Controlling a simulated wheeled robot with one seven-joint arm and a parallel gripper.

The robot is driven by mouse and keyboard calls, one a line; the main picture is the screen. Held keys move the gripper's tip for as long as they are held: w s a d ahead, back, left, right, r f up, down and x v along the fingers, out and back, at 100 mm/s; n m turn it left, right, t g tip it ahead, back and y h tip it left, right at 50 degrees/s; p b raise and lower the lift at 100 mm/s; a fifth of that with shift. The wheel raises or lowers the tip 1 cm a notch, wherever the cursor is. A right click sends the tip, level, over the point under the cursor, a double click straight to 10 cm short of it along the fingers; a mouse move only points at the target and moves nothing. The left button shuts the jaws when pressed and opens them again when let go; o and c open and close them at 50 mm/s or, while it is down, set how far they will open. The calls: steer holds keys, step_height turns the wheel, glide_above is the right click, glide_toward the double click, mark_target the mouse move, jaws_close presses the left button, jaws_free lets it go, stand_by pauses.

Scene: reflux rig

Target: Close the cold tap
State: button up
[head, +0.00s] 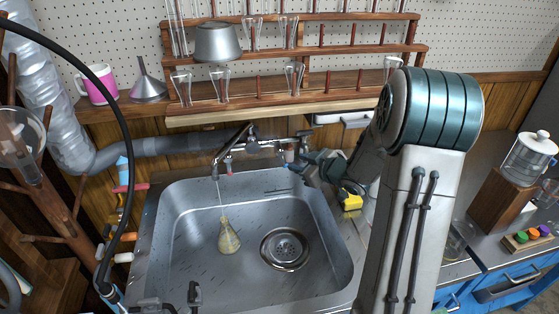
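The faucet (236,142) stands behind the sink, with its spout reaching forward and left. A thin stream of water (217,190) seems to run from the spout. A small red mark (229,169) shows on the left tap. The cold tap, with a small blue part (289,167), is at the right end of the faucet, mostly hidden by my gripper. My gripper (300,168) comes in from the right and is at or very near this tap. Its fingertips are too small and overlapped to show whether they are open, or whether they touch the handle.
A pear-shaped flask (228,238) stands in the metal sink (180,260) below the stream, left of the drain (285,249). A wooden rack (300,95) of glassware is behind the faucet. A yellow object (352,202) is near my wrist. A black hose (128,150) crosses the left side.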

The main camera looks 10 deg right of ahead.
mark_target(284, 159)
steer(key=x, duration=1)
steer(key=shift+w+a, duration=0.1)
jaws_close()
